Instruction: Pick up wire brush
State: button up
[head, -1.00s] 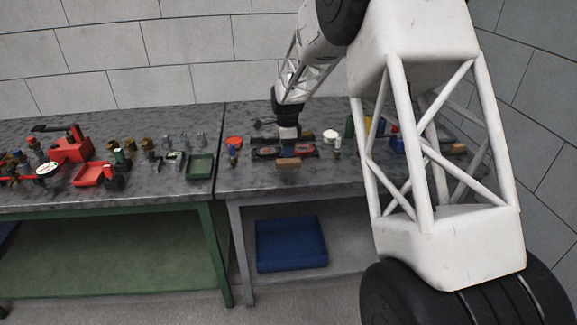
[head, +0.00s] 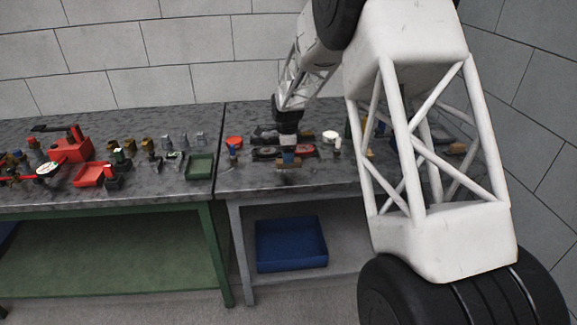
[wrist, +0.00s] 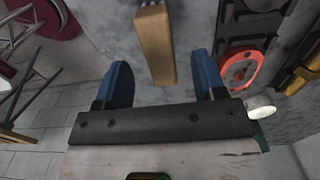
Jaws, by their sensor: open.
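The wire brush (wrist: 153,42) lies on the grey bench top, its wooden handle pointing toward my gripper in the wrist view. A bit of dark bristle shows at the top edge there; the rest is cut off. In the head view, only a bit of the brush's wood (head: 280,164) shows beside and below my gripper. My gripper (wrist: 160,62) is open, with its blue fingers on either side of the handle's near end. I see no contact between the fingers and the handle. In the head view, my gripper (head: 289,157) is low over the front of the right bench.
A red round part (wrist: 240,70) in a dark holder lies close to the right finger in the wrist view. A green tray (head: 199,167) stands to the left on the other bench. A white round item (head: 331,136) stands to the right. A blue bin (head: 291,244) is on the lower shelf.

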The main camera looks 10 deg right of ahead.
jog(key=shift+f, duration=0.1)
jog(key=shift+f, duration=2.5)
jog(key=shift+c, duration=0.5)
jog(key=c, duration=1)
